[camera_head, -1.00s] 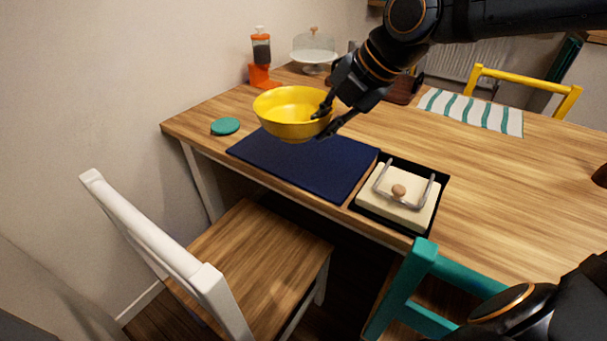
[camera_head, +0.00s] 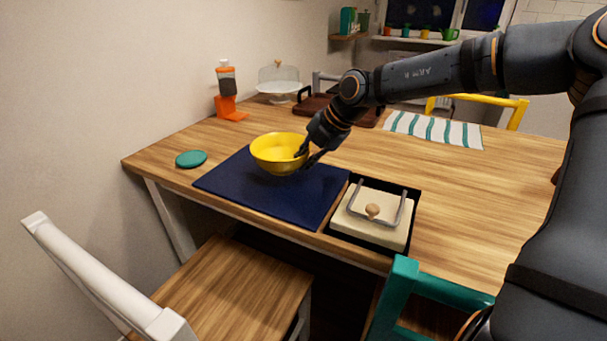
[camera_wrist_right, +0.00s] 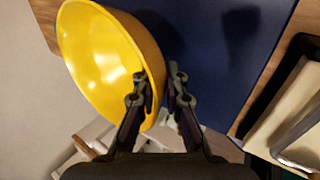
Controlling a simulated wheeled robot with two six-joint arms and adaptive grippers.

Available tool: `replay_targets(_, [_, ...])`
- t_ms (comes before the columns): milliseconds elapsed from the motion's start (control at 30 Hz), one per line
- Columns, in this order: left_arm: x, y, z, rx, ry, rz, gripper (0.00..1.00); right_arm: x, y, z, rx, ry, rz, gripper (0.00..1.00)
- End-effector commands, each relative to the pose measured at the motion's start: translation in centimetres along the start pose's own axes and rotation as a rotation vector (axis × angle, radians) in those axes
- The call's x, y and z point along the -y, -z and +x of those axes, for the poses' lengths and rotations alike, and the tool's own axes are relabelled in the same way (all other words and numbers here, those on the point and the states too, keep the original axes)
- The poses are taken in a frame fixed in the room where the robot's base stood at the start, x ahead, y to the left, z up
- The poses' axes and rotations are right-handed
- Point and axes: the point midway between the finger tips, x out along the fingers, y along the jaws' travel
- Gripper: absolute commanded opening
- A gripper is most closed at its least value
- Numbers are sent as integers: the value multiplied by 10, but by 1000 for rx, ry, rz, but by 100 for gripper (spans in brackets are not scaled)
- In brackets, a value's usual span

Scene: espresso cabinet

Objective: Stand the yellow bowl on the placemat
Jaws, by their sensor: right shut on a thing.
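The yellow bowl (camera_head: 276,154) is upright over the dark blue placemat (camera_head: 300,202) in the head view. I cannot tell whether its base touches the mat or hangs just above it. My right gripper (camera_head: 303,160) is shut on the bowl's right rim. In the right wrist view, the bowl (camera_wrist_right: 100,62) fills the upper left and my right gripper's fingers (camera_wrist_right: 160,88) pinch its wall. The placemat (camera_wrist_right: 215,65) shows beyond it. My left gripper is not in view.
A teal coaster (camera_head: 191,158) lies to the left. An orange dispenser (camera_head: 228,100), a glass-domed stand (camera_head: 280,85) and a striped cloth (camera_head: 435,130) are farther back. Chairs stand along the front edge.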

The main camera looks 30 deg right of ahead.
Motion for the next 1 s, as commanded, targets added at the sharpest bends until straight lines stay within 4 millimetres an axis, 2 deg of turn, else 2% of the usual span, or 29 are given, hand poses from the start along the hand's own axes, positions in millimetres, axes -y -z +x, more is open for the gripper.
replay_targets(167, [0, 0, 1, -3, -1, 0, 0, 2, -4, 5, 1, -2, 0, 0])
replay_targets(367, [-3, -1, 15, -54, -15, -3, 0, 19, -6, 32, 1, -2, 0, 0])
replay_targets(733, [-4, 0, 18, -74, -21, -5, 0, 21, -6, 35, 2, -2, 0, 0])
replay_targets(767, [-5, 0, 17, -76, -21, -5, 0, 20, -5, 34, 1, 0, -1, 15])
replay_targets(900, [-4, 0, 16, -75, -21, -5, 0, 20, -5, 34, 1, 0, -1, 34])
replay_targets(1000, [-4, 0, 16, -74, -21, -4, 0, 20, -5, 34, 1, 0, -1, 34])
